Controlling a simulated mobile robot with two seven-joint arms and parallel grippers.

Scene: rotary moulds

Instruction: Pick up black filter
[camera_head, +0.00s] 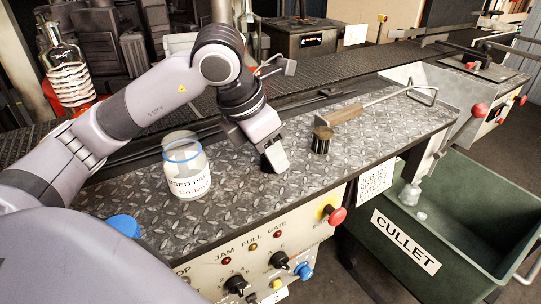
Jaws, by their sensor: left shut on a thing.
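My left arm comes in from the left, and its gripper (275,158) points down over the diamond-plate worktop (235,220). The gripper is shut on a small dark thing low at its fingertips, which I take to be the black filter (266,165). The fingers hide most of it, so its shape is unclear. It is at or just above the plate; I cannot tell whether it touches. My right gripper is not in view.
A labelled glass jar (187,175) stands left of the gripper. A control panel (265,262) fronts the worktop. A green cullet bin (455,205) stands right. The plate's front middle is clear.

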